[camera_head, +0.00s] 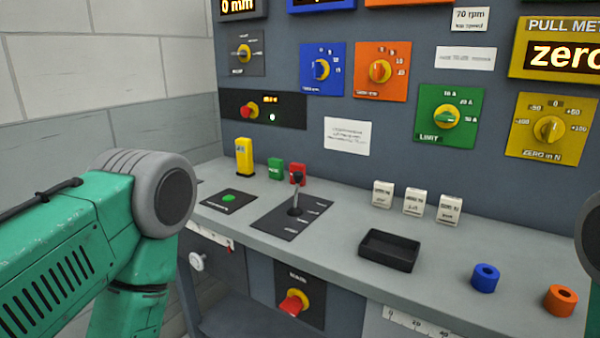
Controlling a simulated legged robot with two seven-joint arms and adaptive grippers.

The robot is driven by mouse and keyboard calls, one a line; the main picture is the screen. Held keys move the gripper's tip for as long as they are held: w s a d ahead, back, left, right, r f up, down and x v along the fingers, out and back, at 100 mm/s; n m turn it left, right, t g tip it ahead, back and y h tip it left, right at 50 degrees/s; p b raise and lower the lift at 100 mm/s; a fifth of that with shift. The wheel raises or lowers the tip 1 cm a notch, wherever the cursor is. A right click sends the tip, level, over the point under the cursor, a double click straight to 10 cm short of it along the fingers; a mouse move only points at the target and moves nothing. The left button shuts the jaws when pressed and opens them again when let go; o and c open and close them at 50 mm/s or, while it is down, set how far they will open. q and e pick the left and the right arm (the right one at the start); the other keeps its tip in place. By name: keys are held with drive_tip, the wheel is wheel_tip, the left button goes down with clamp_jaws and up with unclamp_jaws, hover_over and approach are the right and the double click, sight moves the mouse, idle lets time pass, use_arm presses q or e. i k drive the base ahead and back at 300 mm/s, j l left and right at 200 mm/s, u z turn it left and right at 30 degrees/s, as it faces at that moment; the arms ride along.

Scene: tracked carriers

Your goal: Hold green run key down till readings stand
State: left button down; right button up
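The readings sit along the top of the panel: one display (238,6) reads "0 mm", and the yellow pull meter (560,50) shows "zero", cut by the right edge. Blue and orange displays are cut off by the top edge. My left arm comes in from the left, its lower part running down out of the picture. Only a bit of my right arm shows at the right edge. Neither gripper is in view.
Beside the key stand a yellow block (244,157), a green block (276,169) and a lever (295,198) on a black plate. A black tray (389,250), white blocks, a blue ring (485,278) and an orange ring (560,300) are farther right. Knobs fill the panel.

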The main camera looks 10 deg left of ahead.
sight(229, 198)
drive_tip(key=j+z, duration=0.25)
drive_tip(key=j, duration=0.25)
drive_tip(key=j+z, duration=0.2)
drive_tip(key=j, duration=0.3)
drive_tip(key=j+z, duration=0.25)
drive_tip(key=j, duration=0.25)
drive_tip(key=k+j+z, duration=0.2)
drive_tip(key=j, duration=0.3)
drive_tip(key=j+z, duration=0.25)
drive_tip(key=j, duration=0.25)
drive_tip(key=k, duration=0.05)
